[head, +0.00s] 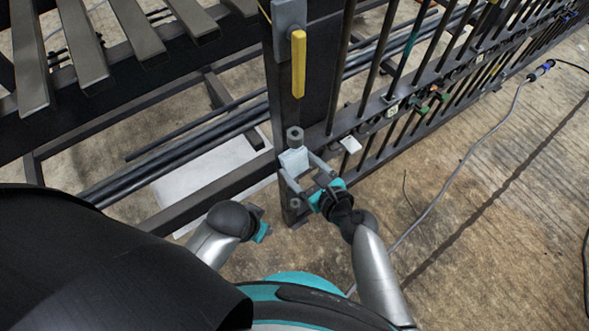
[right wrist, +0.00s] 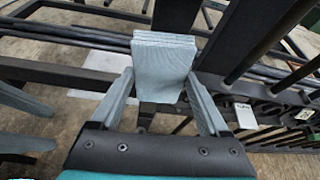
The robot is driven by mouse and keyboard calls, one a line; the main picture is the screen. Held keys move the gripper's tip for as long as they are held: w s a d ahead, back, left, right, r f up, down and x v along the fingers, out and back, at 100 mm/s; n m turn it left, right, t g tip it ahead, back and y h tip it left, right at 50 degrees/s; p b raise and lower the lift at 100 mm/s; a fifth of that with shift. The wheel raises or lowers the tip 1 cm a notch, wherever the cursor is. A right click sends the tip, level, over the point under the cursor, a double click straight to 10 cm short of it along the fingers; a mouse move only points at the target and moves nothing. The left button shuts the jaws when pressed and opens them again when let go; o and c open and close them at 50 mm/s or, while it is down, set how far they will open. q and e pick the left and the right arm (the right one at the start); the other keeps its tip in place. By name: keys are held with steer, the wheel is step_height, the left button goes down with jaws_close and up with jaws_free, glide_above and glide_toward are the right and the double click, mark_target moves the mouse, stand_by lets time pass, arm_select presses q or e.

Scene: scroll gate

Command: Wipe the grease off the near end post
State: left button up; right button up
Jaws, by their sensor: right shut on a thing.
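The near end post (head: 282,82) is a dark upright at the end of the barred gate in the head view. My right gripper (head: 294,172) is at the lower part of this post, shut on a pale folded cloth (head: 293,160). In the right wrist view the cloth (right wrist: 164,68) stands out beyond the fingers and hides part of what is behind it. I cannot tell whether the cloth touches the post. No grease stands out on the visible post surface. My left gripper (head: 260,228) is low and left of the post, mostly hidden by its own wrist; its jaws are unclear.
A yellow handle (head: 298,63) on a grey plate is on the upper post. The gate's dark bars (head: 372,62) run away to the upper right. Dark rails and pipes lie at the left. A grey cable (head: 468,158) crosses the otherwise open concrete floor at right.

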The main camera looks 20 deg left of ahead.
steer(key=shift+w+d+r, duration=0.3)
steer(key=shift+w+d, duration=0.3)
steer(key=shift+w, duration=0.3)
steer(key=shift+s+a+f+p, duration=0.15)
steer(key=shift+s+a, duration=0.2)
steer(key=shift+s, duration=0.25)
steer(key=shift+s+a+p, duration=0.1)
steer(key=shift+s+a, duration=0.3)
steer(key=shift+s, duration=0.25)
steer(key=shift+s+a+f+p, duration=0.15)
steer(key=shift+s+a, duration=0.2)
steer(key=shift+s, duration=0.25)
steer(key=shift+s+d, duration=0.95)
steer(key=shift+d, duration=0.25)
steer(key=shift+s+d, duration=0.9)
steer(key=shift+d, duration=0.3)
steer(key=shift+s+d, duration=0.9)
steer(key=shift+d, duration=0.3)
